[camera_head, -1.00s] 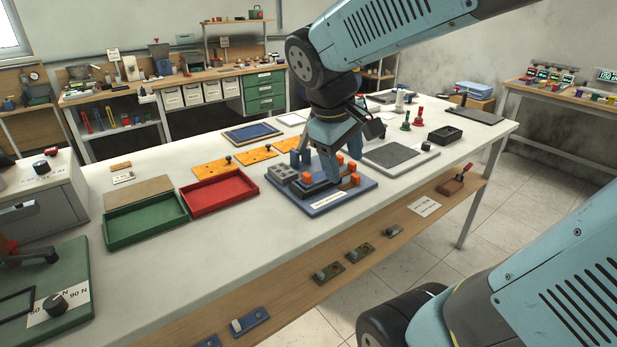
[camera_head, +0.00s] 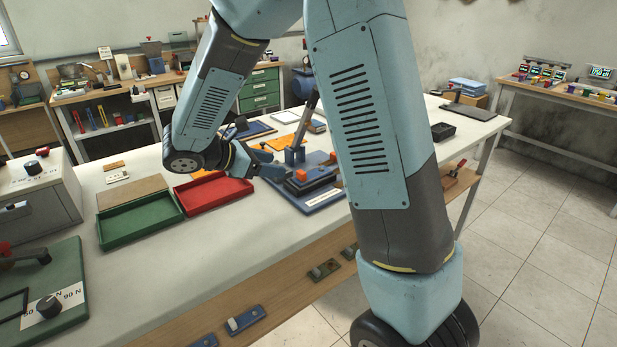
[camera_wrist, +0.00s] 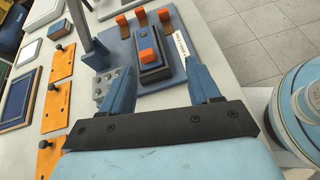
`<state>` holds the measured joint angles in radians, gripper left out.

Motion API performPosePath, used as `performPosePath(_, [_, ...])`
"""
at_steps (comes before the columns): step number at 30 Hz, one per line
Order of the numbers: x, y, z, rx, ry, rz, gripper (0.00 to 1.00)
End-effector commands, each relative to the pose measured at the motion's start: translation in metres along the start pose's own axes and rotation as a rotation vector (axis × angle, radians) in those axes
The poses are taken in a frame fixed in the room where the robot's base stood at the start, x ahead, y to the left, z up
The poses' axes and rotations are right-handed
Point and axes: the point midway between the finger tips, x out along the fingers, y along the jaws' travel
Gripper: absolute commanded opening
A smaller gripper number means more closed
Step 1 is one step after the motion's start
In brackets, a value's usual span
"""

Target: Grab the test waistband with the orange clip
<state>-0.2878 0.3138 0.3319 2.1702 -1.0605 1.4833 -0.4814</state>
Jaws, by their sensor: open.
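My gripper (camera_head: 262,165) is open and empty, beside the left end of the blue fixture (camera_head: 328,200) on the long white table. In the wrist view the two blue fingers of my gripper (camera_wrist: 162,86) are spread before the fixture (camera_wrist: 181,68). A dark block (camera_wrist: 152,69) with an orange clip (camera_wrist: 147,56) on it lies ahead between the fingers. Orange also shows in the head view (camera_head: 301,175). I cannot make out a waistband as such.
A grey upright post (camera_wrist: 84,28) stands left of the dark block, with a grey block with round tops (camera_wrist: 108,90) near the left finger. Orange plates (camera_wrist: 56,105) lie farther left. A red tray (camera_head: 212,194) and a green tray (camera_head: 140,222) are on the table.

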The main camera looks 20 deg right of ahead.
Motion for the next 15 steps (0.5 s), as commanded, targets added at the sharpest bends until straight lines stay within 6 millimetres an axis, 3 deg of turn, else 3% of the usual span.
performPosePath(3, [-0.006,0.013,-0.02,-0.081,-0.043,0.043,0.62])
performPosePath(9, [-0.008,0.024,-0.034,-0.138,-0.077,0.078,0.62])
performPosePath(15, [0.017,0.026,-0.032,-0.143,-0.081,0.077,0.62])
